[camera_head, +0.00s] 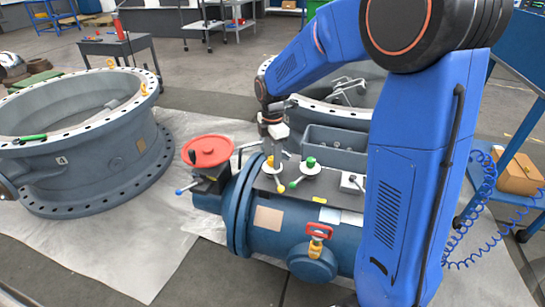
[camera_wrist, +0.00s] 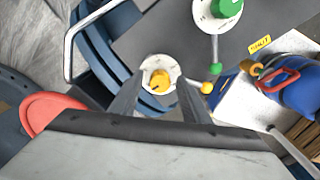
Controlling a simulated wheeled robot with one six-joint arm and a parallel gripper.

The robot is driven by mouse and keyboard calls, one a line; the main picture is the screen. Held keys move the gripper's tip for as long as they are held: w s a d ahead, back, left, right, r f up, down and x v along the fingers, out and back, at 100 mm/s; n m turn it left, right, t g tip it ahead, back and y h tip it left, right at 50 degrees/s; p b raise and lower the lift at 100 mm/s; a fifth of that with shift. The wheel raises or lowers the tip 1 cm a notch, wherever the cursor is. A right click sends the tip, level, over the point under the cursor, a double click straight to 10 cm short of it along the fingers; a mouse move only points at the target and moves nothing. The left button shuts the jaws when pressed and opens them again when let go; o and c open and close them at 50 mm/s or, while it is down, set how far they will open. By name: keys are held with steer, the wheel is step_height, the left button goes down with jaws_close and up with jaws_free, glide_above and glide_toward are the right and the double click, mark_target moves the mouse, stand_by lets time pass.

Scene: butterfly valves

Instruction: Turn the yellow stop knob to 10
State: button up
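The yellow stop knob (camera_wrist: 159,80) sits on a round white dial on the dark panel (camera_head: 335,212); it also shows in the head view (camera_head: 270,162). A dark pointer mark shows on the knob, but no numbers are legible. My gripper (camera_wrist: 161,82) points down at the knob. Its two grey fingers stand apart, one on each side of the knob, with visible gaps. In the head view my gripper (camera_head: 274,150) is right over the knob, and its fingertips are small and partly hidden.
A green knob (camera_head: 310,163) with a green-tipped lever stands just right of the yellow one. A red handwheel (camera_head: 207,150) is at left, and a red-handled yellow valve (camera_head: 318,235) in front. A grey bin (camera_head: 335,147) stands behind. A large flanged ring (camera_head: 90,135) is far left.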

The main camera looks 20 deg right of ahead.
steer(key=c, duration=0.9)
steer(key=shift+m, duration=0.4)
steer(key=m, duration=0.4)
steer(key=shift+m, duration=0.3)
steer(key=m, duration=1.1)
steer(key=shift+m, duration=0.4)
steer(key=m, duration=0.6)
steer(key=shift+m, duration=0.4)
